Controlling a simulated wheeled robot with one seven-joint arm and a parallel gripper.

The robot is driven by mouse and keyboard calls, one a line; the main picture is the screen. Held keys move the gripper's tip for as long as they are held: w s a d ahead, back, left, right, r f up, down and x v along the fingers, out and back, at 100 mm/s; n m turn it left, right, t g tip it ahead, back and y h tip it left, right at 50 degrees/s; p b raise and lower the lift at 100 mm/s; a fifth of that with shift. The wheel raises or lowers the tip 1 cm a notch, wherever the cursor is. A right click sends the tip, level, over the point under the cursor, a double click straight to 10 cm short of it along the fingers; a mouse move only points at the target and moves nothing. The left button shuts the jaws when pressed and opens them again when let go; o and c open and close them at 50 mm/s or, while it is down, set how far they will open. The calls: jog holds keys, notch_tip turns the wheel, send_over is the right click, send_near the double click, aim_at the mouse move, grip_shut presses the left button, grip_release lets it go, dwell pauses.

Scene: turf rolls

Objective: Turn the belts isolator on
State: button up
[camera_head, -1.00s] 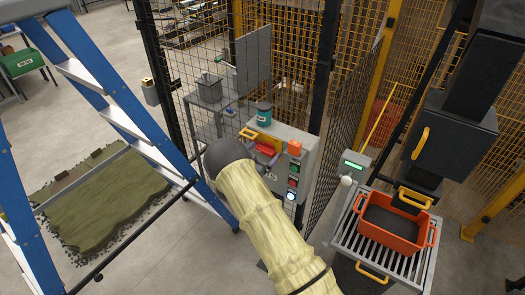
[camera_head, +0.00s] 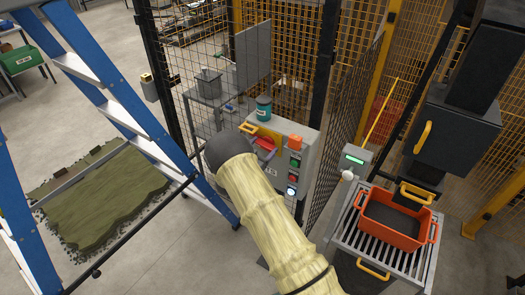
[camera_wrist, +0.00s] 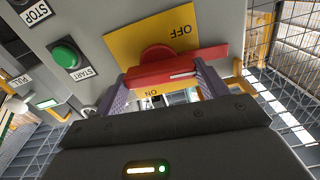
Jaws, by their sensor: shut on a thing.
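The belts isolator is a red handle (camera_wrist: 160,72) on a yellow plate (camera_wrist: 195,32) marked OFF and ON, on a grey control box. In the wrist view the handle lies roughly crosswise, between the two words, its white pointer line towards the right. My gripper (camera_wrist: 165,86) is shut on the red handle, with a finger at each side of it.
Beside the isolator are a green START button (camera_wrist: 65,55) and a STOP label (camera_wrist: 37,13). Mesh fencing (camera_head: 350,150) stands close right; a blue ladder (camera_head: 115,95) is at left.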

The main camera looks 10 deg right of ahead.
jog(key=m+b, duration=0.3)
jog(key=b, duration=0.3)
jog(key=m+b, duration=0.3)
jog(key=b, duration=0.3)
jog(key=f+m+b, duration=0.1)
jog(key=m+b, duration=0.2)
jog(key=b, duration=0.3)
jog(key=shift+s+d, duration=0.1)
jog(key=m+b, duration=0.7)
jog(key=b, duration=0.7)
jog(key=shift+m+b, duration=0.4)
jog(key=shift+r, duration=0.1)
jog(key=o, duration=1)
jog(key=shift+r, duration=0.15)
jog(key=shift+s, duration=0.15)
